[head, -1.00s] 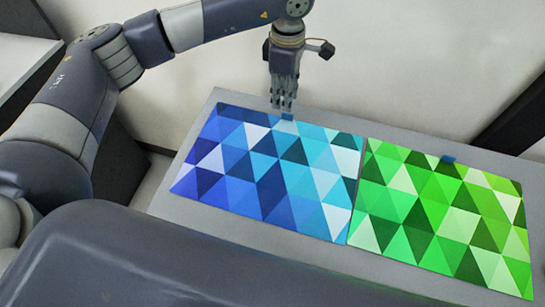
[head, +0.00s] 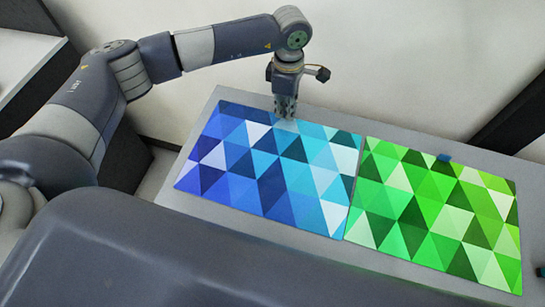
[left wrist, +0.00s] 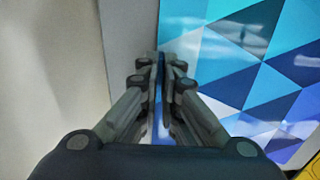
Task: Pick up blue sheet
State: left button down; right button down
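The blue sheet (head: 270,165), patterned with blue, cyan and white triangles, lies flat on the left part of the grey table. It also shows in the left wrist view (left wrist: 262,75). My left gripper (head: 286,114) points down at the sheet's far edge. In the left wrist view its fingers (left wrist: 161,75) are close together, with a narrow blue strip, seemingly the sheet's tab, between them. The fingers hide most of that tab. My right gripper is not in view.
A green triangle-patterned sheet (head: 435,210) lies just right of the blue one, with a small dark blue tab (head: 444,158) at its far edge. A narrow grey table strip (head: 215,105) is bare. A small dark object (head: 540,271) shows at the right edge.

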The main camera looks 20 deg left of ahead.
pick_arm(q)
jog(key=shift+r, duration=0.1)
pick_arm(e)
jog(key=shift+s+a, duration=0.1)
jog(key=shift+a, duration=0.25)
